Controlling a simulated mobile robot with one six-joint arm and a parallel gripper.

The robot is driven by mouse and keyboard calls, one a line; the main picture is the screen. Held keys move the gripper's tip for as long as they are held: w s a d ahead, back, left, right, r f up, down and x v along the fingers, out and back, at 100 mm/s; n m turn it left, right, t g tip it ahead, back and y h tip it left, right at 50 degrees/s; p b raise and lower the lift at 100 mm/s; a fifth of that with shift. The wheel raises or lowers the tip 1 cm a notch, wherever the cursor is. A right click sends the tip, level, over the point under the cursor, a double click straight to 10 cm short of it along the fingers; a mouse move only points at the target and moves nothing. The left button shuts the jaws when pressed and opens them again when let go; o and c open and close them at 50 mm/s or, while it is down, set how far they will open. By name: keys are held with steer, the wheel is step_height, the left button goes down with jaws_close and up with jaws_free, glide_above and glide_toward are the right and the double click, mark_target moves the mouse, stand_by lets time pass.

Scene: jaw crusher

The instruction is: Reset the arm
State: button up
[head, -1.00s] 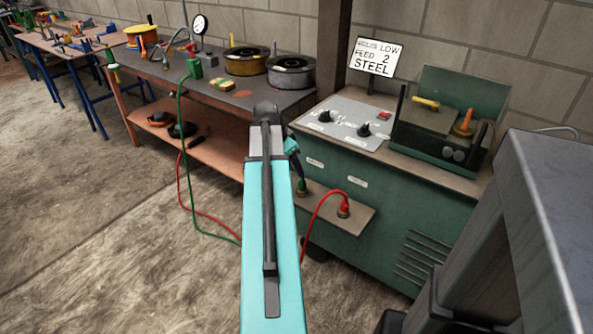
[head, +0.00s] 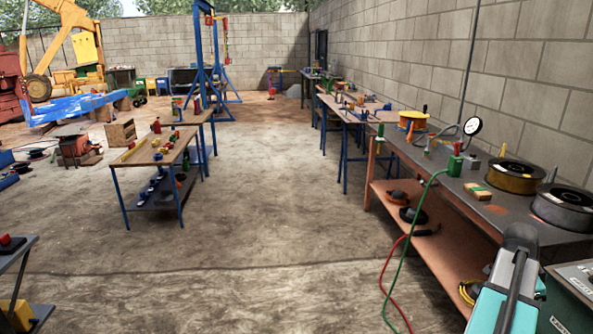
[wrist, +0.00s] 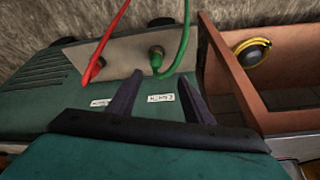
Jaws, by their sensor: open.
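My gripper (wrist: 158,100) shows in the wrist view with its two dark fingers spread apart and nothing between them. It is in front of the green machine cabinet (wrist: 40,87), whose white labels show near the fingers. In the head view my teal arm is at the lower right corner, beside the workbench, and the gripper itself is hidden there.
A red cable (wrist: 110,40) and a green cable (wrist: 185,40) pass close beyond the fingers. The workbench (head: 455,200) carries spools and a gauge (head: 472,126). A wooden table (head: 140,155) stands left. The concrete floor (head: 290,200) between them is clear.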

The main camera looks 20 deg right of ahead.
steer(key=w+a+f+n+y+p, duration=0.1)
steer(key=w+a+f+n+p, duration=0.15)
steer(key=w+a+f, duration=0.6)
steer(key=w+a+f+n+y+p, duration=0.1)
steer(key=w+a+f+n+p, duration=0.3)
steer(key=w+a, duration=0.65)
steer(key=s+a+f+n+g, duration=0.1)
steer(key=a+f, duration=0.3)
steer(key=a, duration=0.3)
steer(key=a+f+n+p, duration=0.1)
steer(key=a+f+n, duration=0.1)
steer(key=a+f, duration=0.35)
steer(key=s+a+f+n+g, duration=0.1)
steer(key=a+f, duration=0.1)
steer(key=a, duration=0.7)
steer(key=s+a+f+n+p, duration=0.1)
steer(key=s+a+f+n, duration=0.2)
steer(key=a, duration=0.4)
steer(key=s+a+f+n+g+y+p, duration=0.1)
steer(key=s+a+f+n, duration=0.3)
steer(key=s+a+n, duration=0.2)
steer(key=s+a+f+n+y+p, duration=0.1)
steer(key=s+a+f+n, duration=0.2)
steer(key=s+a+n, duration=0.2)
steer(key=s+a, duration=0.2)
steer(key=a, duration=0.1)
steer(key=shift+s+f+p, duration=0.2)
steer(key=shift+f+p, duration=0.15)
steer(key=shift+f, duration=0.05)
